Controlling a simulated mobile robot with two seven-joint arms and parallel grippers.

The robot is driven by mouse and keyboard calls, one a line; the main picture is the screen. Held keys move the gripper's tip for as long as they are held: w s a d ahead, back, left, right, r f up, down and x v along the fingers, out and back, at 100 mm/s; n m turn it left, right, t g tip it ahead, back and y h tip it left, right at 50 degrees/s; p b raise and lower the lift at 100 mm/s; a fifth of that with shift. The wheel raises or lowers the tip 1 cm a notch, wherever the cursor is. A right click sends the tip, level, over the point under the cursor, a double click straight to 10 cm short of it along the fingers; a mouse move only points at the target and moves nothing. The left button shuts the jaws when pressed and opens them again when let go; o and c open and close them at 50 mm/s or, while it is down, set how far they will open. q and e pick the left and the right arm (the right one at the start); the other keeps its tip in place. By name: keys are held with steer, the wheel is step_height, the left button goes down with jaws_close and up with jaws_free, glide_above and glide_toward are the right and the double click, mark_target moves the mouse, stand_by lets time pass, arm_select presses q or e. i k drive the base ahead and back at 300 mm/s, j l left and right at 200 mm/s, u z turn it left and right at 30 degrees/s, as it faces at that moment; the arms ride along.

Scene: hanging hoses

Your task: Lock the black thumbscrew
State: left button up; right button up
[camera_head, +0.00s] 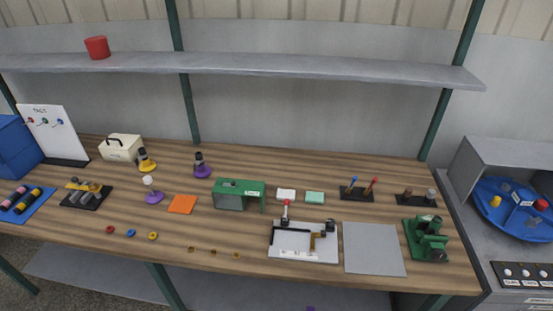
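A white fixture plate (300,255) lies on the wooden bench right of centre. A small black knob (330,225), which looks like the black thumbscrew, stands at its back right corner. Whether it is locked or loose is too small to tell. A brass-coloured piece (315,239) sits left of and in front of the knob. A black bar (291,229) runs along the plate's left part, with a red-topped upright (285,211) behind it. Neither of my grippers is in view, and nothing covers the fixture.
A grey mat (373,249) lies right of the fixture, with a green machine (430,239) beyond it. A green box (239,194) stands to the left. White (286,195) and mint (315,197) blocks sit behind. A grey shelf (250,64) spans above the bench.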

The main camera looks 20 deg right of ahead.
mark_target(331, 222)
steer(key=z, duration=1)
